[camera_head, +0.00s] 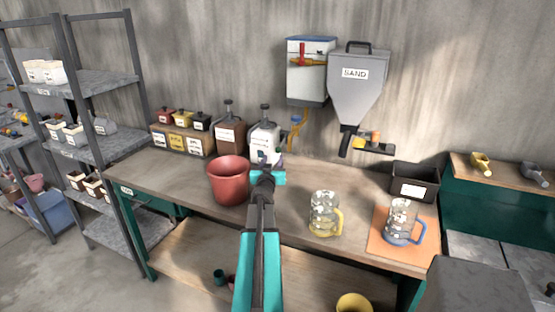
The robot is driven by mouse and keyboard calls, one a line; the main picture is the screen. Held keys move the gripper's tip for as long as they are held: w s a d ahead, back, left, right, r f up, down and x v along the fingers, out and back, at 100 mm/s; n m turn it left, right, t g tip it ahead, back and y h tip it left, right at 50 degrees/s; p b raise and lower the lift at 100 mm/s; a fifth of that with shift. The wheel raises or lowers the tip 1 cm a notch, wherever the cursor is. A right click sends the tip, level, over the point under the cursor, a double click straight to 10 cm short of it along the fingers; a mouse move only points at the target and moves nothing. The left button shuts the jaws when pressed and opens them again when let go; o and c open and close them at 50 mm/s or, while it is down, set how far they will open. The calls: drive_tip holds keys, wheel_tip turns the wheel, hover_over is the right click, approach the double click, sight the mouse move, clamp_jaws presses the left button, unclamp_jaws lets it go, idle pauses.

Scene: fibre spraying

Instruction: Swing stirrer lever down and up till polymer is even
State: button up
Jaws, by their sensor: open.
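My gripper (266,176) is at the end of my teal arm, above the bench and just right of the red bucket (228,181). It looks open and empty, but its fingertips are small and dark. Behind it stands a white container (265,137) with a dark upright handle on top; its lower front is partly hidden by my gripper. A brown container (230,137) with a similar handle stands to its left. Which handle is the stirrer lever is not clear, and no polymer surface shows.
A wall box (308,82) with a red lever and a grey sand hopper (358,85) hang behind the bench (290,205). A yellow-handled jug (323,213) and a blue-handled jug (401,220) stand right. A black bin (415,180) is at the back right.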

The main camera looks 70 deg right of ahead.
sight(278, 152)
wheel_tip(278, 152, down, 4)
drive_tip(key=b, duration=0.3)
drive_tip(key=shift+r+m+b, duration=0.2)
drive_tip(key=shift+m+b, duration=0.1)
drive_tip(key=shift+d, duration=0.1)
drive_tip(key=shift+x, duration=6.8)
clamp_jaws()
